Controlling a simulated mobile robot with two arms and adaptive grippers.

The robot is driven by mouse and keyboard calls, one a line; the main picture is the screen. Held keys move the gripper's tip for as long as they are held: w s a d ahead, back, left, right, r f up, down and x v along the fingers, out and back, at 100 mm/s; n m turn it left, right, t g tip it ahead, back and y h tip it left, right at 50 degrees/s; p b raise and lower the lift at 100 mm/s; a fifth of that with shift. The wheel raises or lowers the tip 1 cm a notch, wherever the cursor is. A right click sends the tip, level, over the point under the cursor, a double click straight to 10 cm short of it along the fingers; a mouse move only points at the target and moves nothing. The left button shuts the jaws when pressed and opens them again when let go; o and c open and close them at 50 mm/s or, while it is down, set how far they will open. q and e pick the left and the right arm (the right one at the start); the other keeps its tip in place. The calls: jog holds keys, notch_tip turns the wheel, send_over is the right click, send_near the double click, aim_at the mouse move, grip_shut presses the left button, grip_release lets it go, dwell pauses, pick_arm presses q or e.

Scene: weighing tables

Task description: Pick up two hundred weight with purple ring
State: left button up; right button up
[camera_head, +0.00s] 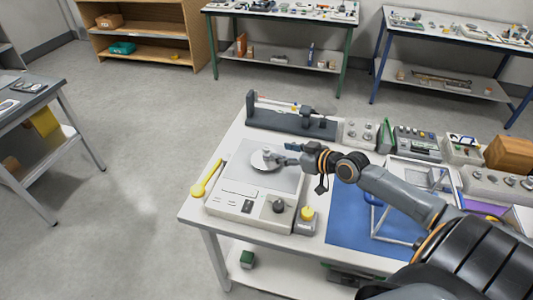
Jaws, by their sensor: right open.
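My right gripper (282,156) reaches in from the right, open, over the square weighing plate (252,180) of a white balance (223,204). A silvery round weight (265,160) stands on the plate at its fingertips; I cannot tell whether they touch it. A dark grey knob-like piece (279,206) is at the balance's front right. No purple ring can be made out on any weight at this size. My left gripper is not in view.
A yellow spoon-like tool (206,179) lies left of the balance, and a yellow-topped block (308,214) stands at its right. A dark rack (290,122) is behind. Boxes of weights (362,133) line the table's back right. A blue mat (345,225) lies under my arm.

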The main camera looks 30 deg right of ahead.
aim_at(269, 149)
jog(key=x, duration=0.5)
jog(key=p+x, duration=0.1)
jog(key=x, duration=0.2)
jog(key=shift+d+f, duration=0.2)
jog(key=shift+d, duration=0.05)
jog(key=shift+w+f, duration=0.1)
jog(key=shift+c, duration=0.6)
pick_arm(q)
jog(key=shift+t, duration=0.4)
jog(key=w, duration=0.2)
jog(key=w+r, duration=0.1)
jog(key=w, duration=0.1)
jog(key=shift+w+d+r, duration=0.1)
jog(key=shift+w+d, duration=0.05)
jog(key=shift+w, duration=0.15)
pick_arm(e)
grip_shut()
